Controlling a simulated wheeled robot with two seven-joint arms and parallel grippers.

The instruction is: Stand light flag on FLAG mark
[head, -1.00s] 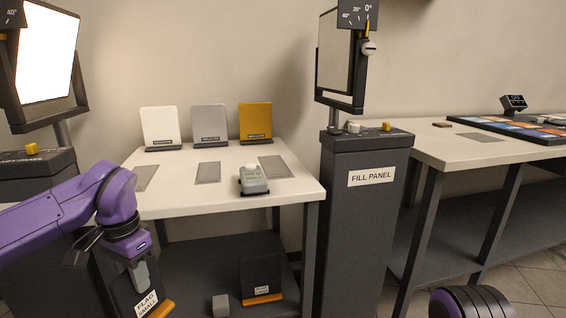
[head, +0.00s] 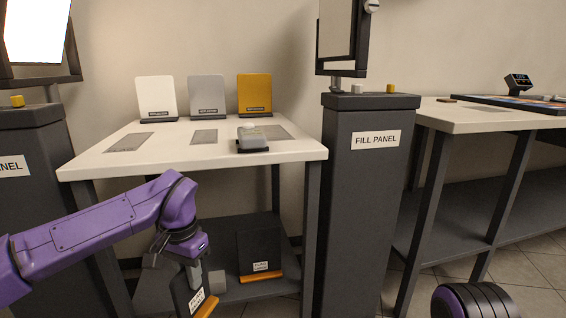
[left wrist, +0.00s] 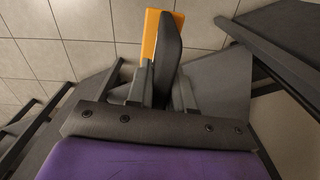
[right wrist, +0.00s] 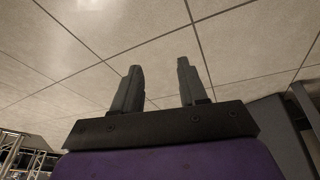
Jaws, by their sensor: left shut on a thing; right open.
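My left gripper (head: 192,272) is shut on a small dark flag (head: 181,290) with a white label and an orange foot, low in front of the white table's lower shelf. In the left wrist view the flag (left wrist: 168,55) is edge-on between the fingers (left wrist: 159,92), its orange foot pointing away. Three grey rectangular marks lie on the tabletop: left (head: 130,142), middle (head: 204,136) and right (head: 281,132). I cannot read which is FLAG. My right gripper (right wrist: 159,78) is open and empty above the tiled floor.
The white table (head: 95,165) carries white (head: 157,93), grey (head: 207,93) and orange (head: 255,91) panels and a grey device (head: 252,139). The FILL PANEL pedestal (head: 365,210) stands right.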

